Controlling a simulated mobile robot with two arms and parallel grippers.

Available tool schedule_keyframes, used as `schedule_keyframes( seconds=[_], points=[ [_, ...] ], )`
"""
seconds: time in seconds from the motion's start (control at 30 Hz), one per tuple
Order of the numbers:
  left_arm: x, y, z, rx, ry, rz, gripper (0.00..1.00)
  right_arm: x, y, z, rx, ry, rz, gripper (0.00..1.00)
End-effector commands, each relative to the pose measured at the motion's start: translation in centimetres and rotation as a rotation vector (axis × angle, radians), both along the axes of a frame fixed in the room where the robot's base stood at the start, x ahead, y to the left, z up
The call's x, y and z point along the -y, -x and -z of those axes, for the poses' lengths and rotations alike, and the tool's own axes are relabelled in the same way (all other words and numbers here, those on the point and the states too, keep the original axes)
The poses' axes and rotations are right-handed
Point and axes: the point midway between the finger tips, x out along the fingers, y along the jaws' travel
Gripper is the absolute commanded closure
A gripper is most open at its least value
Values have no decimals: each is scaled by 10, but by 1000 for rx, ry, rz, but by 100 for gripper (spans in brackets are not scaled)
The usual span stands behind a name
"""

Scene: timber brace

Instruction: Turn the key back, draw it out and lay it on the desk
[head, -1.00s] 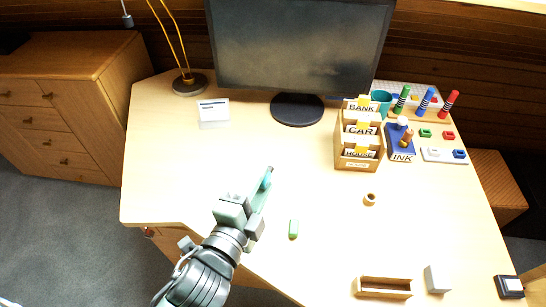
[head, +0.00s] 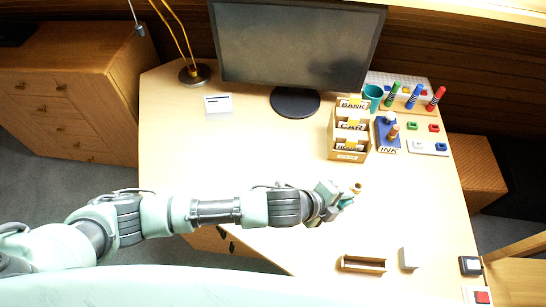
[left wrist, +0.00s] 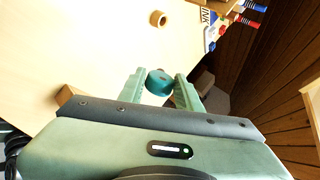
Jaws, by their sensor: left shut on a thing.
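My left gripper (head: 345,199) is over the right half of the desk (head: 270,165), beside the small wooden ring. In the left wrist view its fingers (left wrist: 160,88) are shut on a round teal piece (left wrist: 159,82), which looks like the key's head. A bit of teal also shows at the gripper in the head view. The rest of the key is hidden, and I cannot tell its height above the desk. A dark fitting (head: 229,246) shows on the desk front below my left arm; a lock is not clear. My right gripper is not in view.
The wooden ring (head: 356,187) is close to the gripper. A card box (head: 347,155), ink pad (head: 388,143) and markers stand behind. A wooden tray (head: 363,264) and a white block (head: 408,258) lie near the front edge. The desk between monitor (head: 295,50) and arm is clear.

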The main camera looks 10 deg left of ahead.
Motion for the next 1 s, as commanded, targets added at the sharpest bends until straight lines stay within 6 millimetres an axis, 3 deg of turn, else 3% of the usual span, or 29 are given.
schedule_keyframes(
  seconds=[0.03,0.27,0.4,0.5,0.7,1.0],
  points=[
    [-15,-10,4,-7,-25,-6,100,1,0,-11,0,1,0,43],
    [-93,-56,32,-56,-104,-56,100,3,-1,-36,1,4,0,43],
    [-145,-87,38,-85,-139,-103,100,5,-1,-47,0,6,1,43],
    [-171,-101,39,-103,-153,-128,100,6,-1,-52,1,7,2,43],
    [-192,-111,40,-118,-161,-150,100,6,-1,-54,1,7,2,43],
    [-192,-111,41,-118,-162,-149,100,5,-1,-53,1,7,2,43]
  ],
)
